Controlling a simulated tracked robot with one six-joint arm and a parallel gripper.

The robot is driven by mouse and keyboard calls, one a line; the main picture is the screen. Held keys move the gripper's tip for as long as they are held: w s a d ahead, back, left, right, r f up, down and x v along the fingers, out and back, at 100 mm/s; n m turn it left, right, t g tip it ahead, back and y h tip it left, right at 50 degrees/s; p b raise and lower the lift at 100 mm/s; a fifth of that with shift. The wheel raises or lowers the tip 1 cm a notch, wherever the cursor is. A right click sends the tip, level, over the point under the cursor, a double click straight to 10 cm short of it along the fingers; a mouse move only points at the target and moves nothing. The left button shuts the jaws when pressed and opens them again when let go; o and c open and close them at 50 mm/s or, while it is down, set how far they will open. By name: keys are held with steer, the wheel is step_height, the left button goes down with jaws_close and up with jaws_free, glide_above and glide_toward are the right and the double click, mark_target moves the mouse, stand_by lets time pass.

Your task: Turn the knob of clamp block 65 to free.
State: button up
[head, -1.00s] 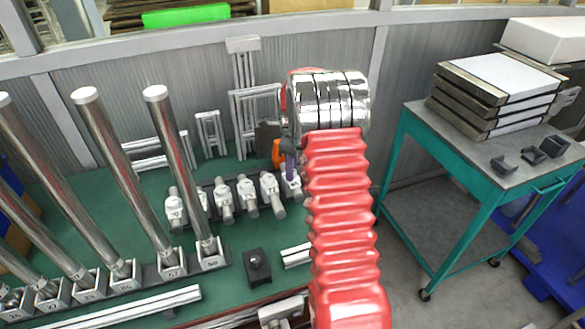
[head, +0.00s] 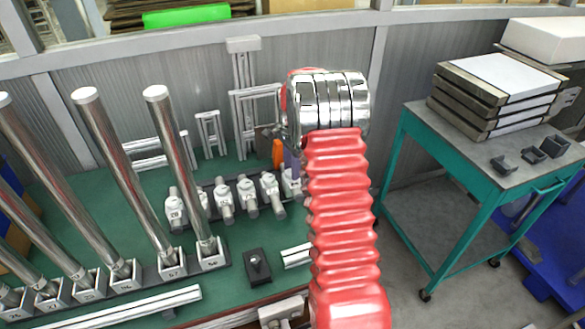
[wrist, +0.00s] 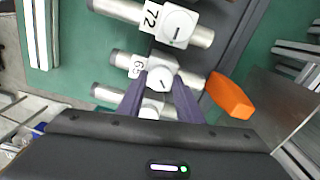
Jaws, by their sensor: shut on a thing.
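Clamp block 65 (wrist: 138,65) is a white block on a bar in the wrist view, its number plate turned sideways. Its round white knob (wrist: 160,78) has a dark pointer line lying diagonally. My gripper (wrist: 160,82) has two purple fingers, one on each side of this knob, shut on it. Block 72 (wrist: 178,27) lies above in the wrist view, its knob line nearly upright. Another block (wrist: 152,107) sits below, partly hidden between the fingers. In the head view, my gripper (head: 293,165) is at the right end of the block row, mostly hidden by my arm.
An orange piece (wrist: 230,96) lies right of block 65 in the wrist view. Tall metal posts (head: 175,150) lean left of the row. A black block (head: 257,267) sits on the green table. A teal cart (head: 470,150) stands right.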

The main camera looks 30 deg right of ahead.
steer(key=n, duration=1.3)
steer(key=shift+a+n, duration=0.15)
steer(key=shift+n, duration=0.25)
steer(key=n, duration=1.3)
steer(key=shift+n, duration=0.3)
steer(key=shift+f, duration=0.1)
steer(key=o, duration=1)
steer(key=shift+o, duration=0.2)
